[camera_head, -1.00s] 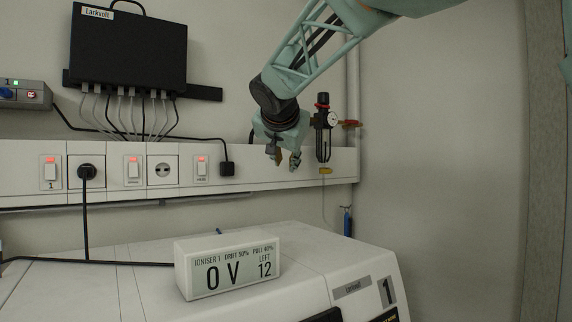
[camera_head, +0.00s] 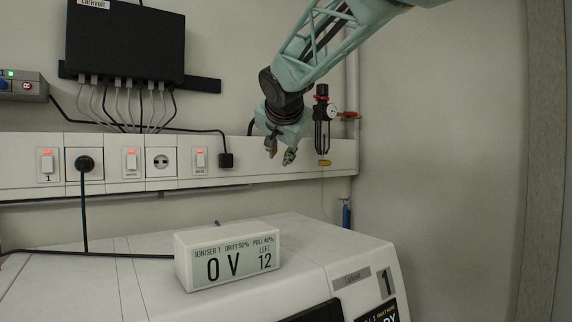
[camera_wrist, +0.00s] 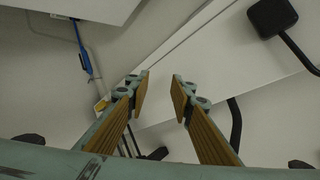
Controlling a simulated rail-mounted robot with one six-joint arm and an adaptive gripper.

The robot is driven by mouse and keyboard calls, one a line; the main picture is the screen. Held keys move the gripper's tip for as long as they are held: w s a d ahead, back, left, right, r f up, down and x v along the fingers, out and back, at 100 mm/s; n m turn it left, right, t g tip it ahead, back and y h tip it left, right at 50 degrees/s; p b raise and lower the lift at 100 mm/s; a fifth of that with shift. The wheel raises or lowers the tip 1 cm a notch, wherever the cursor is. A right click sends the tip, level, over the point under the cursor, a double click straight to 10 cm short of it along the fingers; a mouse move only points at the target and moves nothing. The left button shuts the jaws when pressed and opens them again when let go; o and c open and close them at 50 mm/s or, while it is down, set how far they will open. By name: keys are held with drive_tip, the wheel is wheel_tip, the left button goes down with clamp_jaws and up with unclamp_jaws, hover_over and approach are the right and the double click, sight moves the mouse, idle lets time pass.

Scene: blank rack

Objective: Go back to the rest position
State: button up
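My gripper (camera_head: 280,154) hangs from my arm in the upper middle of the head view, in front of the white wall trunking. In the wrist view my gripper (camera_wrist: 160,92) shows two yellow-padded fingers standing apart with nothing between them. The fingers touch nothing that I can see.
A white display box (camera_head: 228,258) reading "0 V" stands on the white machine (camera_head: 300,235) below. Switches and sockets line the trunking (camera_head: 335,155). A black box (camera_head: 125,40) with cables is at upper left. The right wall is clear.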

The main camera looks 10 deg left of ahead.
drive_tip(key=d+r+h+p, duration=0.2)
drive_tip(key=d+r+h, duration=0.15)
drive_tip(key=d, duration=1.65)
drive_tip(key=s+d+f+g, duration=0.1)
drive_tip(key=s+d+f, duration=0.3)
drive_tip(key=s+d, duration=0.4)
drive_tip(key=s+d+f+n+g, duration=0.1)
drive_tip(key=s+d+f, duration=0.3)
drive_tip(key=s+f, duration=0.6)
drive_tip(key=s+d+f+n+g+b, duration=0.1)
drive_tip(key=s+d+f+g, duration=0.2)
drive_tip(key=s+f, duration=0.7)
drive_tip(key=s+d+f+n+g+b, duration=0.1)
drive_tip(key=s+d+f+g, duration=0.2)
drive_tip(key=s, duration=3)
drive_tip(key=d+f, duration=0.4)
drive_tip(key=f, duration=0.4)
drive_tip(key=shift+s+n, duration=0.25)
drive_tip(key=shift+n, duration=0.05)
